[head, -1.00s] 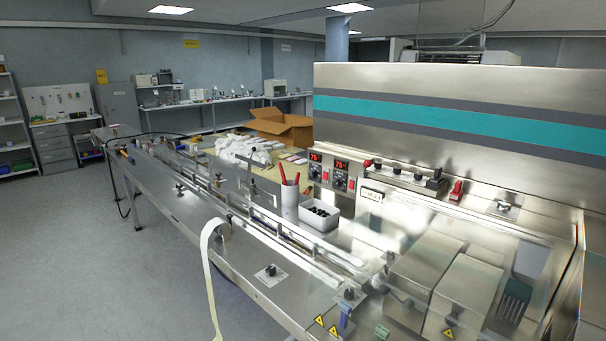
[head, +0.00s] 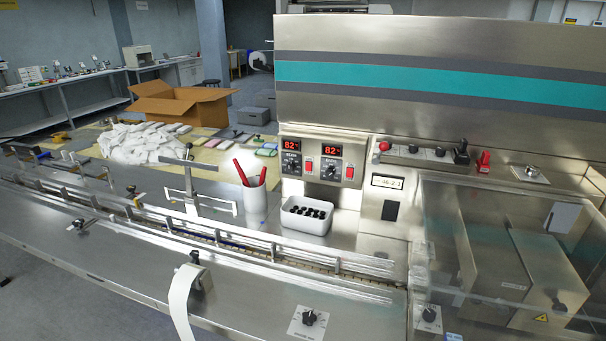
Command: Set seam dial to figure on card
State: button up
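Two control units sit side by side on the machine front. The left unit has a red display (head: 291,144) that seems to read 82 and a dark dial (head: 292,167) under a small label, possibly "SEAM". The right unit has a like display (head: 332,150), also seeming to read 82, above a black dial (head: 329,172). A small white plate (head: 387,183) to their right bears black characters, perhaps 46-2-1; I cannot tell whether it is the card. No other card with a readable figure shows. My gripper is not in view.
A white bin of black parts (head: 307,211) and a white cup with red pens (head: 255,205) stand before the units. The steel infeed rail (head: 230,240) runs across the front. A clear guard (head: 500,250) covers the right side. An open carton (head: 180,104) stands behind.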

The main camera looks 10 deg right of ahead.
aim_at(290, 168)
jog(key=i+j, duration=0.15)
jog(key=j, duration=0.15)
jog(key=z, duration=2)
jog(key=u, duration=2)
jog(key=i+j+z, duration=0.1)
jog(key=i+j, duration=0.15)
jog(key=i+j+z, duration=0.15)
jog(key=i+j, duration=0.15)
jog(key=j, duration=0.15)
jog(key=i+j+z, duration=0.1)
jog(key=i+j, duration=0.15)
jog(key=j, duration=0.1)
